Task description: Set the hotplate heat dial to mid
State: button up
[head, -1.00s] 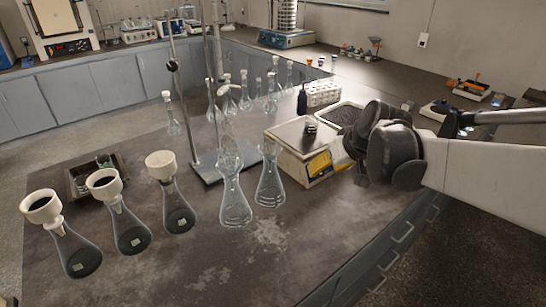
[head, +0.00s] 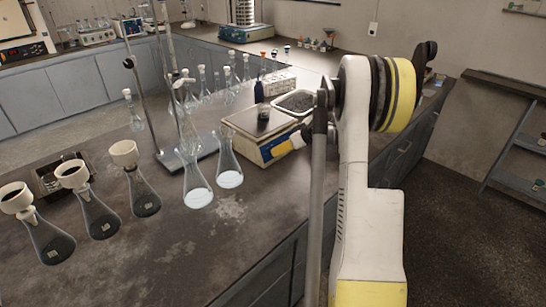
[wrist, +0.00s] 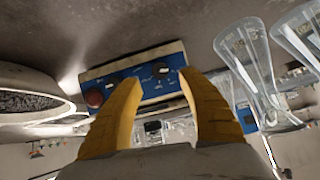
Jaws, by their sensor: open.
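The hotplate (head: 240,122) stands on the bench with a pale flat top and a blue front. The labels are too small to read, so I cannot tell which is the heat dial. My gripper (wrist: 161,77) is open, its yellow fingers before the panel. In the head view my gripper (head: 281,150) is at the front, partly hidden by my arm.
Two flasks (head: 197,185) (head: 229,170) stand close on the left, with a stand base (head: 182,158) behind. The front bench strip is clear.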

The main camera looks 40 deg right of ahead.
jog(key=b+x, duration=0.1)
jog(key=x, duration=0.4)
jog(key=shift+w+a+f+b, duration=0.1)
jog(key=shift+w+f+b, duration=0.15)
jog(key=shift+b, duration=0.05)
grip_shut()
